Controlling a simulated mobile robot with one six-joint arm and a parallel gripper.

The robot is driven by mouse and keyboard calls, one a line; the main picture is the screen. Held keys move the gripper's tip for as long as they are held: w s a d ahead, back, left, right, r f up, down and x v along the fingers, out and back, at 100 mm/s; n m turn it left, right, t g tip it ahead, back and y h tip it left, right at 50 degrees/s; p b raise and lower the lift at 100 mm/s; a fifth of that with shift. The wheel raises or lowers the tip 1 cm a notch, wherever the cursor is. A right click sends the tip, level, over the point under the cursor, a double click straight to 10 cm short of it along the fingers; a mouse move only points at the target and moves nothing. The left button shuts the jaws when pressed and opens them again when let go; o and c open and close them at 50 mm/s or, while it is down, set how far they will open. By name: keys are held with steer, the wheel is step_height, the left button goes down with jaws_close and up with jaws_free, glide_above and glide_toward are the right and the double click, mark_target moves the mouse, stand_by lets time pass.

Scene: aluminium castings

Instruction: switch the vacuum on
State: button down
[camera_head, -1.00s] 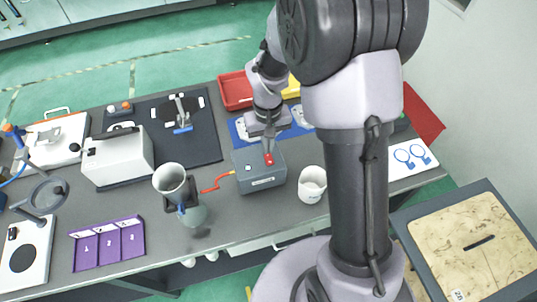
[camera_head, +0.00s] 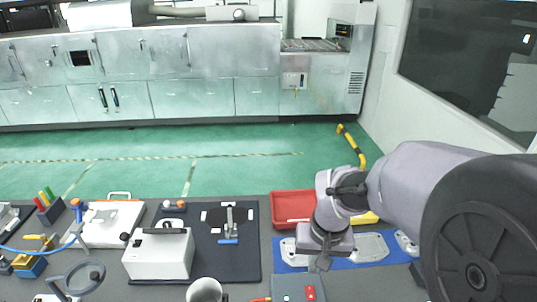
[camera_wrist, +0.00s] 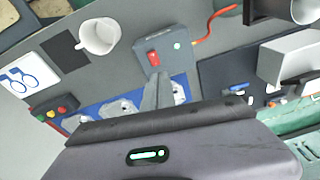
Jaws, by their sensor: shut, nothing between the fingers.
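The vacuum unit is a grey box (camera_head: 287,284) at the bottom edge of the head view, partly cut off. It also shows in the wrist view (camera_wrist: 181,62). A red switch (camera_wrist: 153,58) and a small green lamp (camera_wrist: 177,45) sit on its top. The red switch (camera_head: 310,293) also shows in the head view. A red hose (camera_wrist: 214,24) leaves the box by a yellow fitting. My gripper (camera_wrist: 160,78) is shut and empty, its fingertips close to the box. In the head view my gripper (camera_head: 321,266) appears behind the switch, apart from it.
A white mug (camera_wrist: 97,37) stands beside the box. A blue mat with metal castings (camera_head: 370,247) and a red tray (camera_head: 290,207) lie near my arm. A white machine (camera_head: 158,255) and a dark board (camera_head: 250,262) are to the left.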

steer(key=s+a+r+m+t+b, duration=0.1)
steer(key=s+t+b, duration=0.1)
steer(key=s, duration=0.6)
steer(key=s+a+r+m+t+y+b, duration=0.1)
steer(key=s+a+m+t+b, duration=0.1)
steer(key=s+b, duration=0.3)
steer(key=s, duration=0.3)
steer(key=shift+r+y, duration=0.3)
steer(key=shift+r, duration=0.05)
steer(key=shift+s, duration=0.1)
steer(key=w+d+r+n+g+p, duration=0.2)
steer(key=w+r+p, duration=0.2)
steer(key=w+p, duration=0.3)
steer(key=w+d+f+n+g+h+p, duration=0.2)
steer(key=w+f, duration=0.3)
steer(key=w, duration=0.5)
steer(key=shift+f+g+p, duration=0.25)
steer(key=shift+g+p, duration=0.55)
steer(key=shift+p, duration=0.1)
